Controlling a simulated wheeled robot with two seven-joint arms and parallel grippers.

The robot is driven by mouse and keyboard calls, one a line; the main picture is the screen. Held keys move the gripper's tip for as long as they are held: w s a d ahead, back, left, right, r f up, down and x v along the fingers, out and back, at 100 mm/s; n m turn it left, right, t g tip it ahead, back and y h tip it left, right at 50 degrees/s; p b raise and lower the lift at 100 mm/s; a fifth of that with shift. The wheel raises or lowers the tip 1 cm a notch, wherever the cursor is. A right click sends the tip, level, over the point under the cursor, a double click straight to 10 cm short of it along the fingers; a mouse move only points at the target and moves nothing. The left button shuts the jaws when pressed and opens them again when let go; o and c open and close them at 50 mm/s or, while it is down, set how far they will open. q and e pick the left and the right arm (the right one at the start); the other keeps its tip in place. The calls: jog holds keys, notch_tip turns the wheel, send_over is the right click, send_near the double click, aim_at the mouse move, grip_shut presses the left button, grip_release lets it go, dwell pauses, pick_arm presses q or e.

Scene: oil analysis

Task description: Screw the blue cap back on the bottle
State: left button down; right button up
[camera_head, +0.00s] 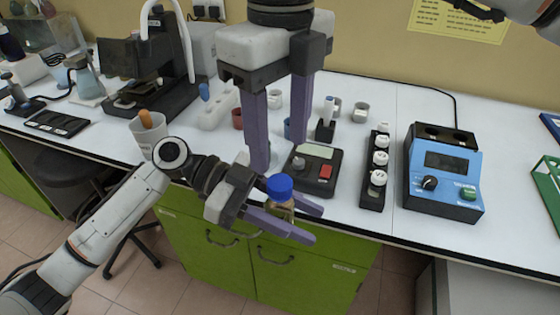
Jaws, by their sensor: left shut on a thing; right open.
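The bottle (283,209) is small, with an amber-looking body, and stands roughly upright in front of the bench edge. My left gripper (306,223) reaches in from the left and is shut on the bottle, its purple fingers hiding much of the body. The blue cap (280,187) sits on top of the bottle; I cannot tell how tightly it is seated. My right gripper (279,155) hangs down from the top, fingers apart and empty. Its fingertips appear above and behind the cap, not touching it.
A black device with a red button (326,172) is close behind the bottle. A black rack of white-capped vials (379,165) and a blue instrument (445,172) stand to the right. A beaker (146,138) is at left. Green cabinets (265,255) lie below the bench edge.

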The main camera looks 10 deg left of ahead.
notch_tip(320, 180, up, 5)
dwell(0.8)
